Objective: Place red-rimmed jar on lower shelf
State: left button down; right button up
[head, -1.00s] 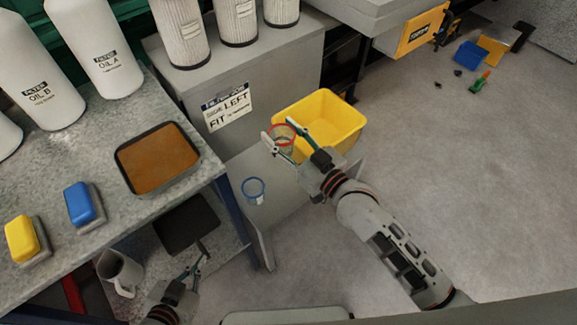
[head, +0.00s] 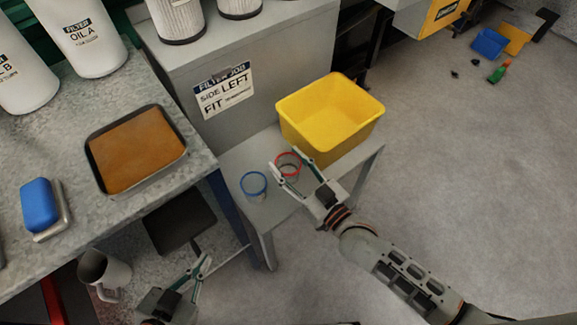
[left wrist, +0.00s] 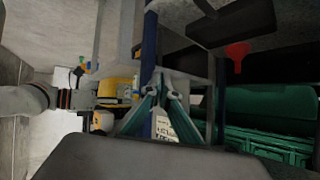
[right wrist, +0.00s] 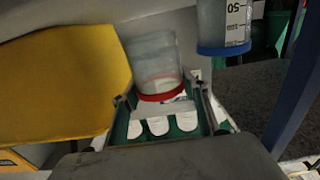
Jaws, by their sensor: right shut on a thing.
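The red-rimmed jar (head: 289,171) is clear, with a red ring at its top. My right gripper (head: 287,167) is shut on it over a small grey table, left of the yellow bin; the right wrist view shows its red rim (right wrist: 162,97) between the fingers. I cannot tell whether its base touches the tabletop. A blue-rimmed jar (head: 253,187) stands just left of it. My left gripper (head: 207,262) looks shut and empty, beside the workbench's lower shelf (head: 138,243).
The yellow bin (head: 330,115) stands on the grey table (head: 236,160), close to the held jar. The workbench top (head: 75,125) carries a brown-filled tray (head: 138,150), a blue block (head: 40,207) and filter bottles. A blue workbench leg (head: 228,205) stands between the table and the shelf.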

aim_at(296, 178)
notch_tip(296, 178, down, 3)
jog(key=shift+s+r, duration=0.1)
jog(key=shift+r, duration=0.05)
jog(key=shift+b, duration=0.35)
jog(key=shift+f, duration=0.25)
jog(key=o, duration=1.2)
jog(key=shift+c, duration=0.2)
pick_arm(q)
jog(key=shift+w+d+r+h, duration=0.15)
jog(key=shift+w+d+r, duration=0.1)
jog(key=shift+d, duration=0.2)
jog(key=shift+w+d+r+h, duration=0.15)
jog(key=shift+w+d+r, duration=0.1)
jog(key=shift+d, duration=0.15)
jog(key=shift+r, duration=0.1)
pick_arm(e)
jog(key=shift+r, duration=0.2)
